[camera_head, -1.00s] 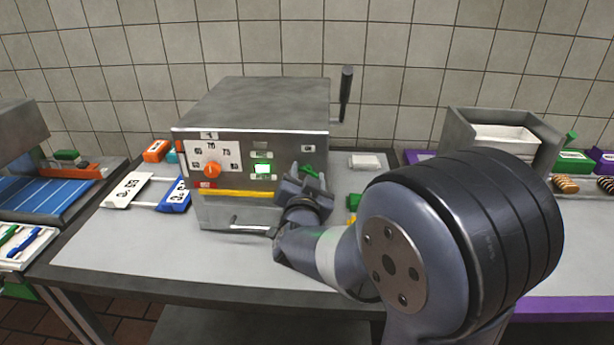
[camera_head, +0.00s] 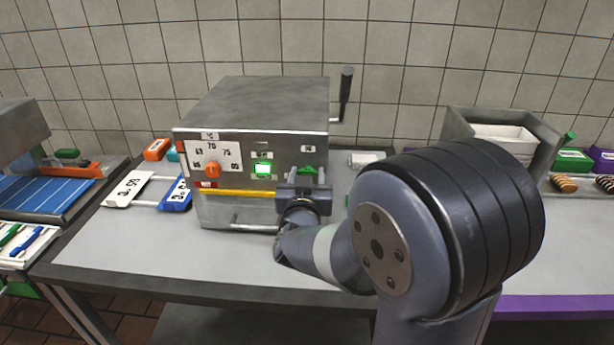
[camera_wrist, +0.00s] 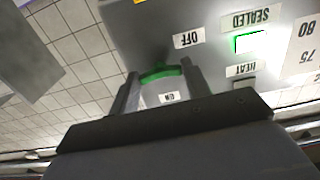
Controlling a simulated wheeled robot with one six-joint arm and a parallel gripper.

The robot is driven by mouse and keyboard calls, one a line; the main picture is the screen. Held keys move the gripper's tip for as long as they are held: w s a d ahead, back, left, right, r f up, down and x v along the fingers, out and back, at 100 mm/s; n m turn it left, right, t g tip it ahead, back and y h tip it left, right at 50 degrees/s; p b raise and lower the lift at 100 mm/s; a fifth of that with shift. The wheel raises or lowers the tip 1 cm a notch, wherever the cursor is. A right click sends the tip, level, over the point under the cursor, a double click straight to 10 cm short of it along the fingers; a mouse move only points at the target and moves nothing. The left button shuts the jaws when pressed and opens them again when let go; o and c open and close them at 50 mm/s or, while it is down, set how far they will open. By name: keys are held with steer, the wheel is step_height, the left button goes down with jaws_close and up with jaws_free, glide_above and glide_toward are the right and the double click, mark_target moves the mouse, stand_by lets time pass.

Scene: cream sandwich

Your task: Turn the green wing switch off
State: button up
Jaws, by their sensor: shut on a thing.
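The green wing switch (camera_head: 307,170) is on the front right of the steel machine (camera_head: 250,165). In the wrist view, which is upside down, the wing (camera_wrist: 160,73) lies nearly level between the OFF label (camera_wrist: 188,40) and the ON label (camera_wrist: 169,97). My gripper (camera_head: 304,182) is at the machine's front. In the wrist view its fingers stand at both ends of the wing, shut on it. The finger contact is partly hidden in the head view.
A lit green SEALED lamp (camera_wrist: 250,41) and an orange dial (camera_head: 212,169) are on the same panel. A yellow strip (camera_head: 240,193) and a bar handle (camera_head: 255,227) lie lower on the front. A black lever (camera_head: 345,92) rises at the machine's right.

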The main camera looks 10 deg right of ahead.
steer(key=o, duration=1)
steer(key=v, duration=1.1)
steer(key=shift+b, duration=0.35)
steer(key=shift+w, duration=0.15)
steer(key=x, duration=1)
steer(key=shift+w+d+p, duration=0.15)
steer(key=shift+w+p, duration=0.15)
steer(key=shift+w, duration=0.05)
